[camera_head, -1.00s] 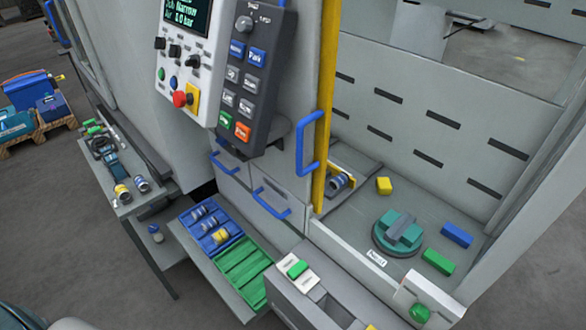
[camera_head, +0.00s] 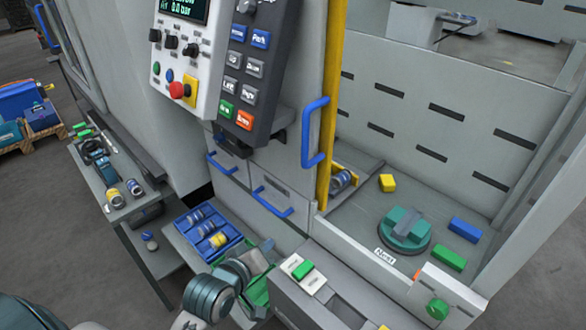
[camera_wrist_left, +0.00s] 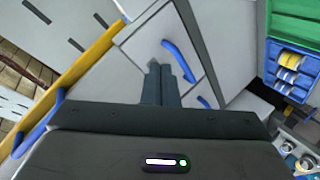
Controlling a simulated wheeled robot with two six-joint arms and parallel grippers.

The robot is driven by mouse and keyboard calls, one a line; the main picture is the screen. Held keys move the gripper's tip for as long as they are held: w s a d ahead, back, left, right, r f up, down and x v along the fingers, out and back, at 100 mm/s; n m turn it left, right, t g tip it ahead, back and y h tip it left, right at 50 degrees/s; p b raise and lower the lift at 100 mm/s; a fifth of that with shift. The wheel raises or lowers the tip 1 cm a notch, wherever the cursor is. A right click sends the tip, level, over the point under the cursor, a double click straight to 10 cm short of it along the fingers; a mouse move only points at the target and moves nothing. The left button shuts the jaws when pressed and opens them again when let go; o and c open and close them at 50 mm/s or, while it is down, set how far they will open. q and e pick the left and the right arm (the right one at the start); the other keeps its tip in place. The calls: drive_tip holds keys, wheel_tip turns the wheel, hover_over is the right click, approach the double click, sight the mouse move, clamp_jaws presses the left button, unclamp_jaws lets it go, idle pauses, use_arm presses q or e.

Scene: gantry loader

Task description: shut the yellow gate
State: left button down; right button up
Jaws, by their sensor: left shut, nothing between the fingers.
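The yellow gate (camera_head: 334,90) shows as an upright yellow edge at the left side of the machine's opening. Its blue handle (camera_head: 314,133) stands out on the left of that edge. The opening to its right is uncovered, so the gate stands open. In the left wrist view the yellow edge (camera_wrist_left: 72,78) runs diagonally at left, with the blue handle (camera_wrist_left: 40,125) low at the left. My left gripper (camera_wrist_left: 157,68) is shut and empty, apart from the handle. In the head view my left arm (camera_head: 232,278) is low, over the green tray. My right gripper is out of view.
A control panel (camera_head: 258,65) hangs left of the gate. Drawers with blue handles (camera_head: 272,202) are below it. A blue tray (camera_head: 179,224) sits on a pulled-out shelf. Inside the opening are a teal knob-like fixture (camera_head: 404,230) and yellow, blue and green blocks.

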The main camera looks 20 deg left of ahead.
use_arm(q)
wheel_tip(320, 180, up, 15)
drive_tip(key=w+d+n+t, duration=0.1)
drive_tip(key=n+t, duration=0.4)
drive_tip(key=w+d+r+b, duration=0.1)
drive_tip(key=w, duration=0.9)
drive_tip(key=shift+r+h, duration=0.3)
drive_tip(key=shift+h, duration=0.1)
drive_tip(key=shift+d, duration=0.15)
